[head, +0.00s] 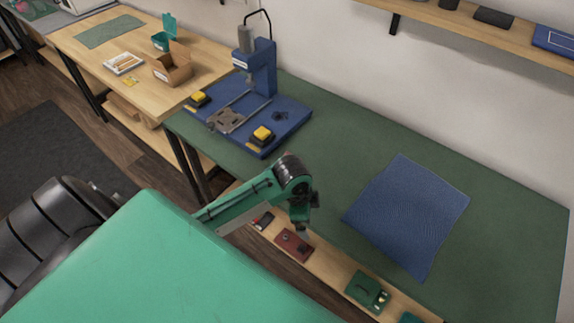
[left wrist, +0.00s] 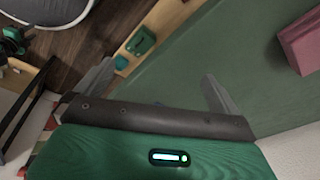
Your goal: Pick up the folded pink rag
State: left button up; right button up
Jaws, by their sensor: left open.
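A folded pink cloth (left wrist: 302,40) lies on the green surface at the upper right edge of the left wrist view, partly cut off. I cannot make it out in the head view. My left gripper (left wrist: 159,72) is open, with its two grey fingers spread and nothing between them; the pink cloth is off to the right of the fingers. In the head view my left gripper (head: 303,222) hangs by the front edge of the green-topped bench, mostly dark and small.
A blue cloth (head: 408,215) lies flat on the green bench top (head: 345,140). A blue press (head: 260,80) stands at the back left. A lower shelf (head: 328,268) along the front holds small items. A wooden table (head: 75,45) with boxes stands far left.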

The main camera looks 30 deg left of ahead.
pick_arm(q)
jog(key=w+a+r+m, duration=0.1)
jog(key=w+a, duration=0.1)
jog(key=w+a+r+m, duration=0.1)
jog(key=w+r, duration=0.1)
jog(key=w, duration=0.1)
jog(key=w+a+r+m, duration=0.1)
jog(key=w+a, duration=0.1)
jog(key=w, duration=0.1)
jog(key=shift+a+r+g+y, duration=0.25)
jog(key=shift+a+g+y, duration=0.05)
jog(key=shift+g+y, duration=0.1)
jog(key=w+a+r+m+g, duration=0.1)
jog(key=w+a+r+m, duration=0.2)
jog(key=w+a+r, duration=0.35)
send_near(291, 153)
jog(key=shift+y, duration=0.4)
jog(key=s+d+f, duration=0.1)
jog(key=s, duration=0.1)
jog(key=s+d+f, duration=0.2)
jog(key=shift+d+f+p, duration=0.1)
jog(key=shift+f+p, duration=0.2)
jog(key=shift+f, duration=0.5)
notch_tip(291, 153, down, 4)
jog(key=shift+r+p, duration=0.2)
jog(key=shift+p, duration=0.35)
jog(key=shift+f, duration=0.5)
pick_arm(e)
jog(key=shift+s+a+r, duration=0.2)
jog(key=shift+s+r, duration=0.4)
